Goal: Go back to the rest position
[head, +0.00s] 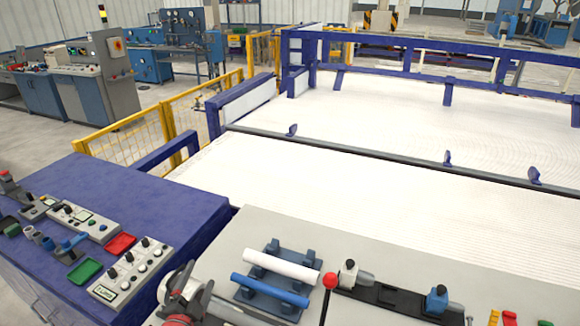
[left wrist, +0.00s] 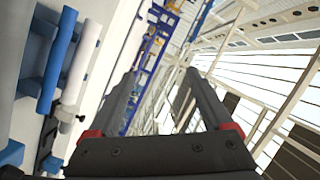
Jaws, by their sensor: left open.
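My left gripper (head: 182,284) shows at the bottom of the head view, left of the pipe rack and partly cut off by the frame edge. In the left wrist view its two dark fingers (left wrist: 160,85) stand apart with nothing between them. A white pipe (head: 282,265) and a blue pipe (head: 270,290) lie side by side on a dark blue rack (head: 262,299). In the left wrist view the blue pipe (left wrist: 57,60) and white pipe (left wrist: 82,65) are off to the left, clear of the fingers. My right gripper is not in view.
A grey bench (head: 420,262) holds the rack and a red-knobbed lever (head: 330,280). A blue table (head: 160,195) at left carries control boxes and a green tray (head: 85,271) and red tray (head: 120,245). Beyond is a wide white bed (head: 400,190) with blue rails.

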